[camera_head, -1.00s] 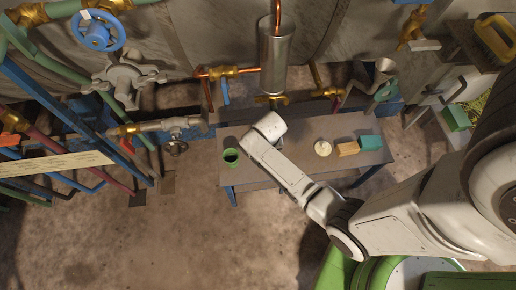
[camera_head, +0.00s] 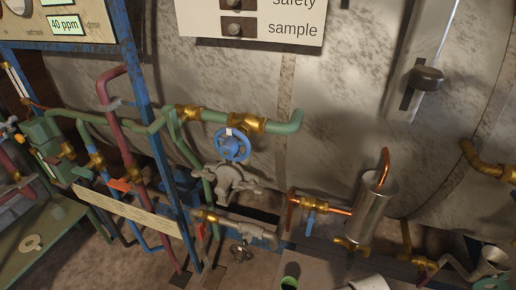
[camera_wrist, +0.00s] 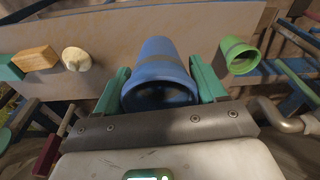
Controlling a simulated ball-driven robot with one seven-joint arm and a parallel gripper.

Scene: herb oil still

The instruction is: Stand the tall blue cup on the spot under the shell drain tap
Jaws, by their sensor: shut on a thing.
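The tall blue cup (camera_wrist: 158,62) is between the two green fingers of my gripper (camera_wrist: 160,72) in the wrist view. My gripper is shut on it. The cup's open mouth faces the wrist camera, and its far end overlaps the grey bench top (camera_wrist: 105,35); I cannot tell whether it touches. Brass taps show below the metal cylinder (camera_head: 372,212) and on the pipes; I cannot tell which is the shell drain tap. The spot under it is not identifiable.
A green cup (camera_wrist: 239,52) stands on the bench, right of the blue cup, and shows in the head view (camera_head: 290,282). An orange block (camera_wrist: 36,58), a teal block (camera_wrist: 8,70) and a cream round piece (camera_wrist: 76,59) are at left. Pipes and a blue handwheel (camera_head: 231,145) crowd the back.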

